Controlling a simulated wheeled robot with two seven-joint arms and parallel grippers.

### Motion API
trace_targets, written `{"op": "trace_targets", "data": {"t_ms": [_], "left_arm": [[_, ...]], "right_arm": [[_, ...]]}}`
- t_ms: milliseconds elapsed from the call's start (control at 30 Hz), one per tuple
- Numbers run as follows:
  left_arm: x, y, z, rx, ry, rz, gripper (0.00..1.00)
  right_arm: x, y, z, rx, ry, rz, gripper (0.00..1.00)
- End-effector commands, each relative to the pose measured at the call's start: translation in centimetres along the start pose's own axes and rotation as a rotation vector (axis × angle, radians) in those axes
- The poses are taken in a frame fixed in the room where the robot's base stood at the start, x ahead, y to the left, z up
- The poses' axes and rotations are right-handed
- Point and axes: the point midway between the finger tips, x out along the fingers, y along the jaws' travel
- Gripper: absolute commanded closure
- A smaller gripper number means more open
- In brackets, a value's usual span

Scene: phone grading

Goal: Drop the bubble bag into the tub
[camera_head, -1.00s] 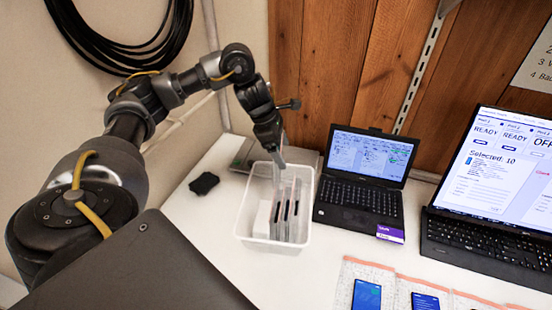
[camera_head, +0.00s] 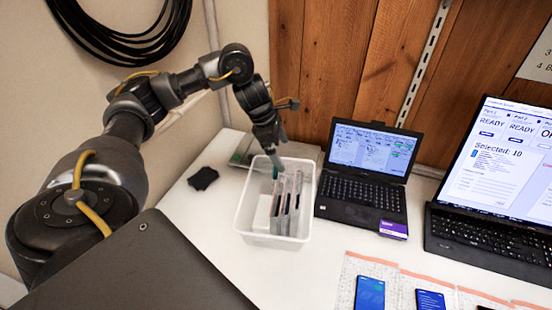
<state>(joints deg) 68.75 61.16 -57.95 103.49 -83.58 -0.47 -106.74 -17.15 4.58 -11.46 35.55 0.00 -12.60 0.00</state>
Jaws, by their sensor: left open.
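The tub (camera_head: 258,238) is a white open plastic box on the table, left of the small laptop. Several bubble bags (camera_head: 285,212) stand upright side by side inside it, with dark phone edges showing. My left gripper (camera_head: 277,166) points down over the back part of the tub, just above the bags. It is open, and a teal patch shows at its fingertips. Whether it touches a bag cannot be told. More bubble bags (camera_head: 347,277) with phones on them lie flat at the front right. My right gripper is not in view.
A small black laptop (camera_head: 362,190) stands close to the tub's right side, and a larger laptop (camera_head: 488,240) is further right. A black object (camera_head: 203,178) lies left of the tub. A flat grey device (camera_head: 246,150) lies behind it.

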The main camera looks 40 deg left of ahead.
Motion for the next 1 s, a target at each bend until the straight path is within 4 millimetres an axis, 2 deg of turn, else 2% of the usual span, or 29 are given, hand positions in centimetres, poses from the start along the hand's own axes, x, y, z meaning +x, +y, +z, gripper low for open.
{"op": "trace_targets", "data": {"t_ms": [500, 600, 1000], "left_arm": [[-6.9, 0.7, 0.5, -0.003, -0.001, 0.002, 0.0], [-7.4, 0.7, 0.3, -0.005, -0.001, 0.003, 0.0], [-7.4, 0.7, -0.1, -0.008, -0.001, 0.004, 0.0]], "right_arm": [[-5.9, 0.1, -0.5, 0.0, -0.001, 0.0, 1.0], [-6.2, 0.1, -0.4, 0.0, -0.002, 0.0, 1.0], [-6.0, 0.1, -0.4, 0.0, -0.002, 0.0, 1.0]]}}
